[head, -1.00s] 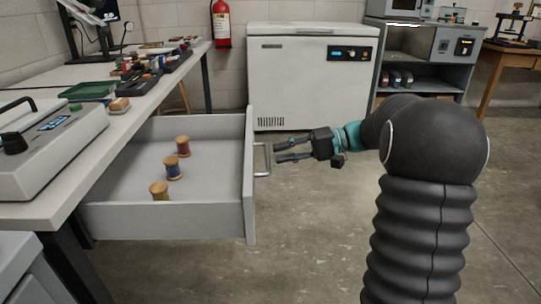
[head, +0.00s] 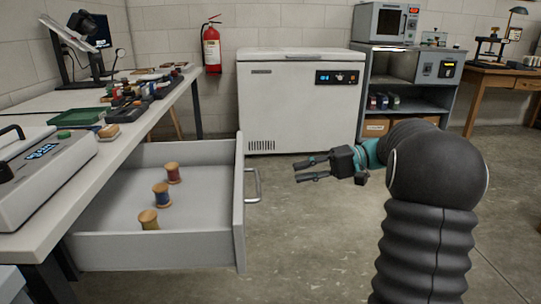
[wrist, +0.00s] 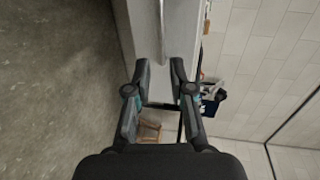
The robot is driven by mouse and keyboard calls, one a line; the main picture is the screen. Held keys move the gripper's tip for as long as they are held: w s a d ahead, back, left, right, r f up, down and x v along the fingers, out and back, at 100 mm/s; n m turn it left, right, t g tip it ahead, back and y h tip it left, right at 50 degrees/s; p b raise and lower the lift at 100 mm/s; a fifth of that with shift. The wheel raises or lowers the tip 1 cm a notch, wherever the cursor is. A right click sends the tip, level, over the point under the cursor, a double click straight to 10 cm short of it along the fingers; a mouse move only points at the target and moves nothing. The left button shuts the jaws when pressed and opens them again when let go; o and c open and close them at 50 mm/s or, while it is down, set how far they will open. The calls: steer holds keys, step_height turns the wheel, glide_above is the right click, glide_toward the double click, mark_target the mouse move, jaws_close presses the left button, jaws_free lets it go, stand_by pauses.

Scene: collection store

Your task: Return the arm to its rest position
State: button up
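My gripper (head: 312,168) is open and empty in the head view. It hangs in the air to the right of the open drawer's handle (head: 253,185), apart from it. My arm reaches in from the right. In the wrist view, my two fingers (wrist: 160,80) are spread, with nothing between them. The light handle bar (wrist: 162,30) shows beyond the fingertips.
The grey drawer (head: 110,215) stands pulled out under the workbench (head: 150,122) and holds three thread spools (head: 162,194). A white chest freezer (head: 295,105) stands behind. A grey shelf unit (head: 425,108) is at the back right. The concrete floor right of the drawer is clear.

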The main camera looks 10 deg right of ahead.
step_height(320, 180, down, 8)
steer(key=d+f+m+h, duration=0.1)
steer(key=m+h, duration=0.2)
steer(key=m, duration=0.1)
steer(key=s+f+m+g+h+p, duration=0.1)
steer(key=s+f+h, duration=0.2)
steer(key=s+h, duration=0.35)
steer(key=s+a+r+n+t+h+p, duration=0.2)
steer(key=s+a+r+n+h+p, duration=0.1)
steer(key=s, duration=0.7)
steer(key=s+a+r+n+t+h+p, duration=0.2)
steer(key=s+a+r, duration=0.4)
steer(key=s, duration=0.4)
steer(key=shift+s+a+r+n+h+p, duration=0.25)
steer(key=shift+s+r+n+h+p, duration=0.15)
steer(key=shift+r+n, duration=0.4)
